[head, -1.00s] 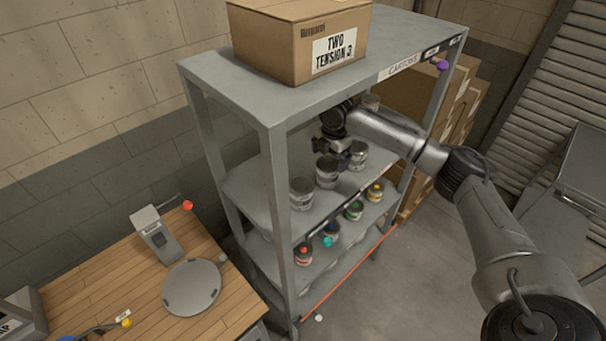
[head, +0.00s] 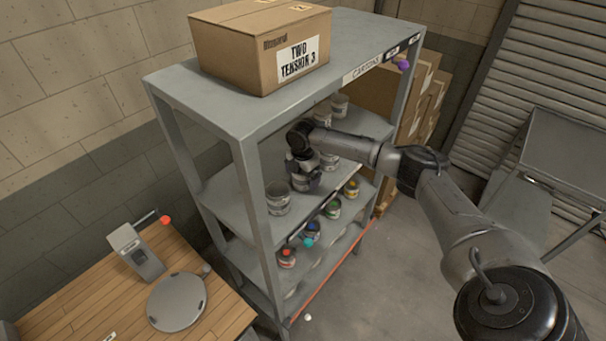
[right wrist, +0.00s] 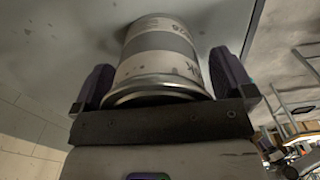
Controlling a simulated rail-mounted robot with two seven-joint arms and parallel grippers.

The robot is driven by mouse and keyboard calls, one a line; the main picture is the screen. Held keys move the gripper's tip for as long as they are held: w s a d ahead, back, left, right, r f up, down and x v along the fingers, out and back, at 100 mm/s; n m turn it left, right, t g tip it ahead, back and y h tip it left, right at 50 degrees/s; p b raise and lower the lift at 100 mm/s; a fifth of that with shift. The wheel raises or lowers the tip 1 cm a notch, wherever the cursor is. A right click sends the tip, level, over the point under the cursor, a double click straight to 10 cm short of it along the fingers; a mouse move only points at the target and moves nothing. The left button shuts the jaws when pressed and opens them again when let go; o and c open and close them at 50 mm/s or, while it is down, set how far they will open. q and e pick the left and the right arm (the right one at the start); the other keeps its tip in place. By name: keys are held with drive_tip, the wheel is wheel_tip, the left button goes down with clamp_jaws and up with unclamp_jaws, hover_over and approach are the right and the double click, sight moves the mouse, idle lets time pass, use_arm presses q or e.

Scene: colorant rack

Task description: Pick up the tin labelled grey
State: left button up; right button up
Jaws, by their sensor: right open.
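My right gripper (head: 305,183) is at the middle shelf, around a pale tin in the front row. In the right wrist view my right gripper (right wrist: 165,95) is open, with one finger on each side of this tin (right wrist: 160,60). The tin has a metal rim and a grey band. Only fragments of its lettering show, so I cannot read its label. A similar tin (head: 278,199) stands to the left, and another (head: 329,161) to the right, partly behind my arm. Their labels are too small to read. My left gripper is not in view.
The grey rack (head: 249,200) has posts close to my arm. More pale tins (head: 340,105) stand further back. Tins with coloured tops, such as a red one (head: 287,257), stand on the shelf below. A carton (head: 262,50) sits on top. A wooden bench (head: 215,325) is at lower left.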

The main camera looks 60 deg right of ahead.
drive_tip(key=c, duration=1.1)
drive_tip(key=shift+o, duration=0.2)
drive_tip(key=shift+r, duration=0.15)
